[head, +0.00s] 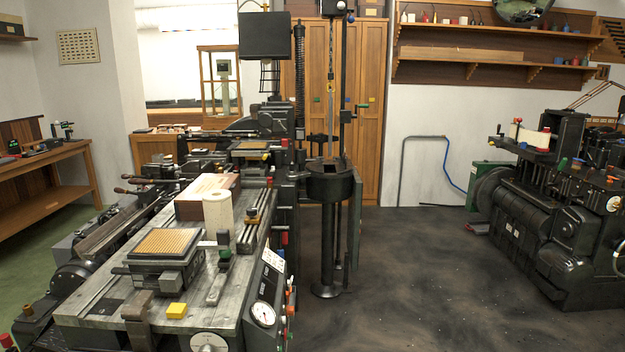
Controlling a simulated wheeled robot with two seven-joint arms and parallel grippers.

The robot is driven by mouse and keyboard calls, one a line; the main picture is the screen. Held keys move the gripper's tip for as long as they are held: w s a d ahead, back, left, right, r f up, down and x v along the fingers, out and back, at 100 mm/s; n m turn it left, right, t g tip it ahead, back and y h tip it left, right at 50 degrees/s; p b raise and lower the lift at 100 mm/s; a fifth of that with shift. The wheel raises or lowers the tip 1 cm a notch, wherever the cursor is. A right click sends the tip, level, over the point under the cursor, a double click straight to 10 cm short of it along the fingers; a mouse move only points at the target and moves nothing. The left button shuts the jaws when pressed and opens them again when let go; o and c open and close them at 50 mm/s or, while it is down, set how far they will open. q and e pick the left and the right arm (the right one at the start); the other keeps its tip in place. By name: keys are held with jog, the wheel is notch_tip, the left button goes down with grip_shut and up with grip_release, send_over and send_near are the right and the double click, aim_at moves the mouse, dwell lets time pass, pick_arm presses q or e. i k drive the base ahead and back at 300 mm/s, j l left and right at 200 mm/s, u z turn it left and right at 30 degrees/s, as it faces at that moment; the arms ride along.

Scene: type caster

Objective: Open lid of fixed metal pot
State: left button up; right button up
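A dark round metal pot (330,187) stands on a tall pillar with a round foot, right of the machine table in the head view. Its flat dark top (318,170) has a small brownish patch near the back. I cannot tell whether this patch is an opening or part of a lid, nor make out a separate lid or its handle. A thin metal rod (330,110) hangs upright just above the pot. Neither of my grippers is in view.
A long machine table (100,310) with a white roll (218,213) and a yellow block (176,310) fills the left foreground. Another dark machine (540,215) stands at the right. The dark floor (425,275) between them is clear. Wooden cabinets (372,100) stand behind the pot.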

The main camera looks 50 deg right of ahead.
aim_at(318, 165)
jog(key=z, duration=1.75)
jog(key=i+l, duration=0.65)
jog(key=i+l+u, duration=0.1)
jog(key=i+l, duration=0.55)
jog(key=l, duration=0.15)
